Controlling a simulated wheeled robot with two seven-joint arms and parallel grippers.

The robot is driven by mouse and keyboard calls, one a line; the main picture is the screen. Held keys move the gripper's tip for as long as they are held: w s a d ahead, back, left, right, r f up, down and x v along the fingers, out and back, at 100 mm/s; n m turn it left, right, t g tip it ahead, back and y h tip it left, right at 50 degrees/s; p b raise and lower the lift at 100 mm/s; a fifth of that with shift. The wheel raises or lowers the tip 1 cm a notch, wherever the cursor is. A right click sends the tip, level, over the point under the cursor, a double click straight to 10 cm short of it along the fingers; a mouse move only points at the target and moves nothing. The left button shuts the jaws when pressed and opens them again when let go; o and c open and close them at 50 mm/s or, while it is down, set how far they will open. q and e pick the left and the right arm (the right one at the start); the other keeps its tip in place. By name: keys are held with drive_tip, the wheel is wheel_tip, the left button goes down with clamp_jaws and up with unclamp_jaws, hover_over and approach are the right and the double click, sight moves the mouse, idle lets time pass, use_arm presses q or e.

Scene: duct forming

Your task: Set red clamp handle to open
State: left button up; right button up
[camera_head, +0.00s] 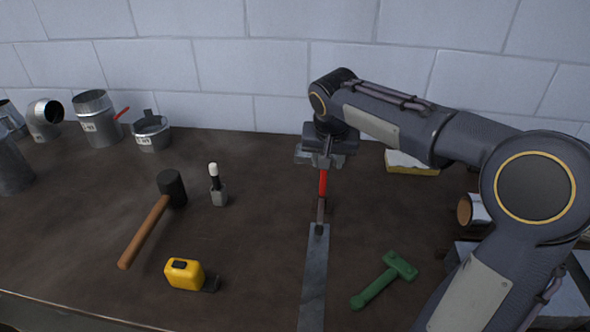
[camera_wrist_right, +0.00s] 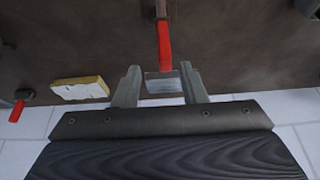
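The red clamp handle (camera_head: 323,184) lies along the bench top near the middle, its dark metal clamp part (camera_head: 320,210) at the near end, by a long grey metal strip (camera_head: 315,275). In the right wrist view the red handle (camera_wrist_right: 164,45) points toward my gripper, its free end between or just beyond the fingertips. My right gripper (camera_head: 324,160) is above the far end of the handle. In the wrist view its two fingers (camera_wrist_right: 159,70) are spread apart, with a visible gap on each side of the handle. My left gripper is not in view.
A black-headed mallet (camera_head: 172,188), a white-capped bottle (camera_head: 218,190) and a yellow tape measure (camera_head: 184,274) lie left. Metal duct pieces (camera_head: 97,118) stand back left. A grey metal block (camera_wrist_right: 163,83) shows between the fingers.

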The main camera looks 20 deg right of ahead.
sight(324, 172)
drive_tip(key=x, duration=0.4)
drive_tip(key=w+x, duration=0.1)
drive_tip(key=x, duration=0.3)
drive_tip(key=shift+r, duration=0.1)
drive_tip(key=shift+a, duration=0.1)
clamp_jaws()
